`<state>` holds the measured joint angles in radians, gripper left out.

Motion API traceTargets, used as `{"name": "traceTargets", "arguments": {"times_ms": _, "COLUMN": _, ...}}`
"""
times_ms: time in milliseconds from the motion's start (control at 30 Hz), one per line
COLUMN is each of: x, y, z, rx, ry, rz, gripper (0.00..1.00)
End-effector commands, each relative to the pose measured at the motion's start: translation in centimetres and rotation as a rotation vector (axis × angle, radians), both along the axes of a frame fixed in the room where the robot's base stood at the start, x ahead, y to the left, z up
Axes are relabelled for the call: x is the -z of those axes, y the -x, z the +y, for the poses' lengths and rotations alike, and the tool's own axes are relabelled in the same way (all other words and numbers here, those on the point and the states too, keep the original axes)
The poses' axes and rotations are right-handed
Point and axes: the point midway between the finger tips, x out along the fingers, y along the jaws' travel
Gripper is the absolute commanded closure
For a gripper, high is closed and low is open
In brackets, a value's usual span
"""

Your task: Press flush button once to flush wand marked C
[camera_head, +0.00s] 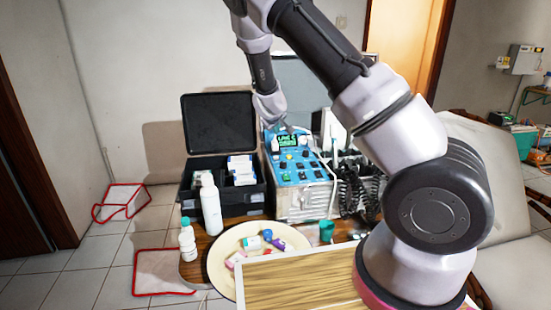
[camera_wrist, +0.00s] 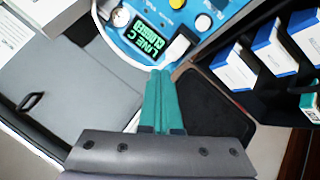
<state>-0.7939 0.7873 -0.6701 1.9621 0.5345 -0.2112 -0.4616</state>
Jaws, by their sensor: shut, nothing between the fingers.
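The dental unit has a sloped blue control panel (camera_head: 300,175) with several coloured buttons and knobs. Its small dark display (camera_head: 287,141) is lit green. In the wrist view the display (camera_wrist: 147,45) reads "LINE C", with a second line I cannot read surely. A yellow button (camera_wrist: 203,22) and a round pale knob (camera_wrist: 120,17) lie near it. My gripper (camera_wrist: 161,71) has teal fingers pressed together and empty, with tips at the panel's edge just below the display. I cannot tell whether they touch. The flush button's label and wand C's marking are not readable.
An open black case (camera_head: 222,185) with boxes stands left of the unit. A white bottle (camera_head: 210,205) and a smaller one (camera_head: 187,243) stand in front. A cream plate (camera_head: 222,272) holds small coloured items. Coiled black hoses (camera_head: 352,190) hang at the unit's right.

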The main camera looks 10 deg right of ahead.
Motion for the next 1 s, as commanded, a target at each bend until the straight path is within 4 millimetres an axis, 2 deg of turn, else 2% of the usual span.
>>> {"name": "traceTargets", "arguments": {"times_ms": 167, "x": 1.5, "y": -0.1, "z": -0.1, "rx": 0.002, "ry": 0.001, "rz": 0.002, "gripper": 1.00}}
{"name": "traceTargets", "arguments": {"times_ms": 600, "x": 7.4, "y": -0.3, "z": -0.1, "rx": 0.001, "ry": 0.002, "rz": 0.001, "gripper": 1.00}}
{"name": "traceTargets", "arguments": {"times_ms": 800, "x": 8.5, "y": -0.4, "z": 0.0, "rx": 0.001, "ry": -0.001, "rz": 0.001, "gripper": 1.00}}
{"name": "traceTargets", "arguments": {"times_ms": 1000, "x": 8.7, "y": -0.4, "z": 0.0, "rx": 0.000, "ry": -0.001, "rz": 0.000, "gripper": 1.00}}
